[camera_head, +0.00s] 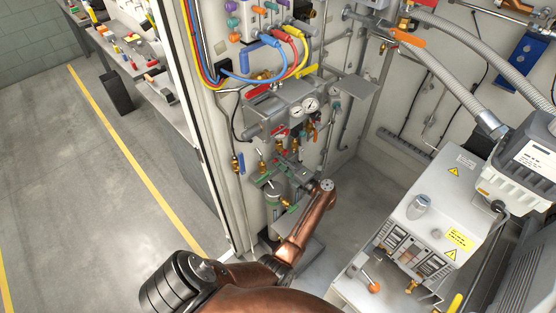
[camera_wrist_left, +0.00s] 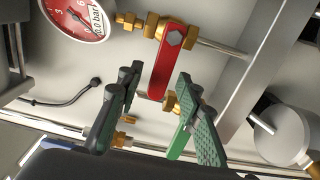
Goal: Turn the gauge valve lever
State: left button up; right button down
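The red valve lever (camera_wrist_left: 166,62) fills the middle of the left wrist view, on a brass valve beside a round pressure gauge (camera_wrist_left: 77,16). My left gripper (camera_wrist_left: 157,88) is open, its dark, green-padded fingers apart on either side of the lever's free end. I see no clear contact, and depth between fingers and lever is hard to judge. In the head view my left gripper (camera_head: 278,182) is small, in front of the valves below the gauge panel (camera_head: 284,98); I cannot clearly match the lever there. My right gripper is out of view.
Blue, yellow and red hoses (camera_head: 285,50) hang above the panel. A light grey pump unit (camera_head: 435,205) stands at the right, with corrugated grey hoses (camera_head: 450,75) above it. A grey cylinder (camera_wrist_left: 285,135) sits right of the fingers in the wrist view. Open floor lies at the left.

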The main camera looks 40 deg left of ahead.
pick_arm(q)
jog(key=shift+d, duration=0.15)
jog(key=shift+s+d, duration=0.1)
jog(key=shift+d, duration=0.8)
jog(key=d, duration=0.6)
jog(key=shift+s, duration=0.25)
